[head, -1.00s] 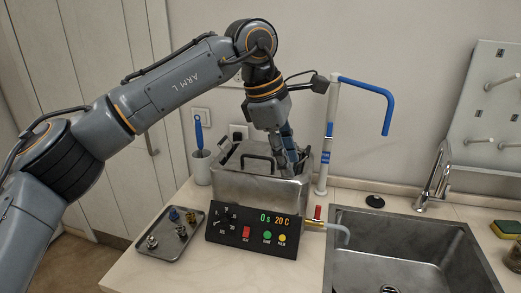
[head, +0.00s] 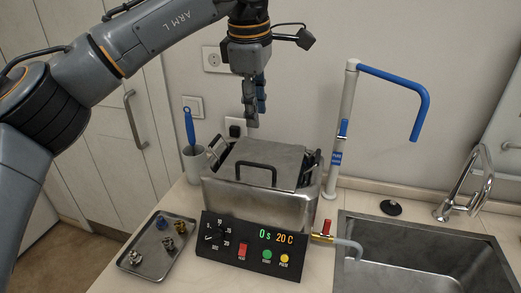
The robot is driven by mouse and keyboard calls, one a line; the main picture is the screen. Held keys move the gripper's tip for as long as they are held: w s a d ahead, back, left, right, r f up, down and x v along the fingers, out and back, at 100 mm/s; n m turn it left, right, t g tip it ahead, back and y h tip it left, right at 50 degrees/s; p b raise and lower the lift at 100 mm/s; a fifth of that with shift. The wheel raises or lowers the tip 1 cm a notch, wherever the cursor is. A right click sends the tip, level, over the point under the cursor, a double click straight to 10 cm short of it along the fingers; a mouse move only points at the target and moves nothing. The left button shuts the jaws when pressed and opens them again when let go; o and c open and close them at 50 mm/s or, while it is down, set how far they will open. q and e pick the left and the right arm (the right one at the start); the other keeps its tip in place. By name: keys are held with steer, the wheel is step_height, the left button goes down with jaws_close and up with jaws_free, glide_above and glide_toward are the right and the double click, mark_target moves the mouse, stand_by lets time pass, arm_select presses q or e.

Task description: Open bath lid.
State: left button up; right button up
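The steel bath (head: 225,195) stands on the counter behind its black control panel, which shows "0 s 20 C". Its flat metal lid (head: 285,158) lies over the top, with a dark arched handle (head: 257,165) near the front edge. My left gripper (head: 254,122) points down above the back part of the lid, clear of it and of the handle. Nothing shows between its fingers. They overlap from this angle, so I cannot tell whether they are open or shut. My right gripper is not in view.
A tray (head: 152,270) with several small parts lies at the front left. A cup (head: 194,165) with a blue-handled brush stands behind it. A white stand (head: 343,130) with a blue arm rises right of the bath, next to the sink (head: 430,232) and tap (head: 462,185).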

arm_select(q)
glide_toward(259, 166)
steer(key=f+p, duration=0.1)
steer(key=f, duration=0.1)
steer(key=w+f+p, duration=0.1)
steer(key=f, duration=0.3)
steer(key=shift+w+d+p, duration=0.15)
steer(key=shift+w+p, duration=0.2)
steer(key=shift+p, duration=0.05)
steer(key=shift+f, duration=0.65)
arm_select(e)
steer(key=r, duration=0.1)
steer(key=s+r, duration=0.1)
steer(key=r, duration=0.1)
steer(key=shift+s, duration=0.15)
arm_select(q)
steer(key=shift+w, duration=0.1)
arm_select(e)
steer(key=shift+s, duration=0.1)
arm_select(q)
jaws_close()
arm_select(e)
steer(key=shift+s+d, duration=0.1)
